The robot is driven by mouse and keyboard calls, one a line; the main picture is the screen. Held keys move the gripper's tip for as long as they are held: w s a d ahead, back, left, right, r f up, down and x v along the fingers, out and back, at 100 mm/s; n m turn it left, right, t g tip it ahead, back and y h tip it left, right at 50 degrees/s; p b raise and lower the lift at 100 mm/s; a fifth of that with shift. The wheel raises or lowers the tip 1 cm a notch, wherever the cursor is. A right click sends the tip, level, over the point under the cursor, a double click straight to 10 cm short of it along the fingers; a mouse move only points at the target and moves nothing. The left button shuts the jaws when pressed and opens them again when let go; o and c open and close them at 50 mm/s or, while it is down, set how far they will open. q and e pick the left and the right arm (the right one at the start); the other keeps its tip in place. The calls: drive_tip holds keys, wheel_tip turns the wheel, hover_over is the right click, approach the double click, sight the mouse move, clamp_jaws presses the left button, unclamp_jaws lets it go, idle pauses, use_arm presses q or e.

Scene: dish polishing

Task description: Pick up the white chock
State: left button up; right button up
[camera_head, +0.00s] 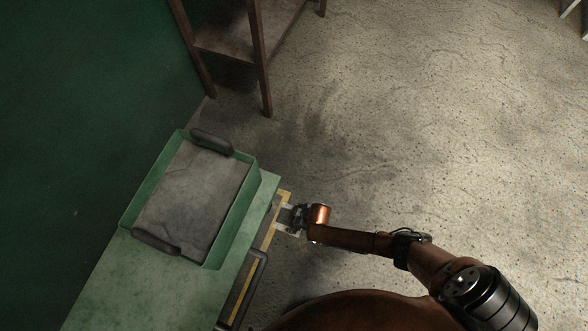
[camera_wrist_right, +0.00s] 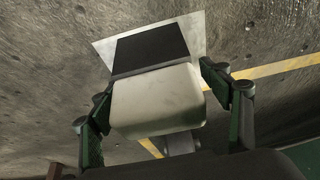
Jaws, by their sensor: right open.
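The white chock (camera_wrist_right: 158,101) is a pale block with rounded edges in the middle of the right wrist view. A black flat face or pad (camera_wrist_right: 150,48) adjoins its far side. My right gripper (camera_wrist_right: 156,82) is open, with one green finger on each side of the chock. Gaps seem to show between the fingers and the chock, but I cannot tell whether either touches it. In the head view my right gripper (camera_head: 288,218) is beside the green table's right edge; the chock cannot be made out clearly there. My left gripper is out of view.
A green tray (camera_head: 235,222) with dark handles and a grey inside stands on the green table (camera_head: 105,285). A yellow line (camera_head: 266,235) runs beside the table. A brown shelf (camera_head: 232,45) stands at the top by the green wall. Open floor (camera_head: 430,130) lies right.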

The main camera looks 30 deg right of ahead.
drive_tip(key=shift+c, duration=0.3)
drive_tip(key=c, duration=1.6)
drive_tip(key=shift+c, duration=0.7)
drive_tip(key=shift+r, duration=0.15)
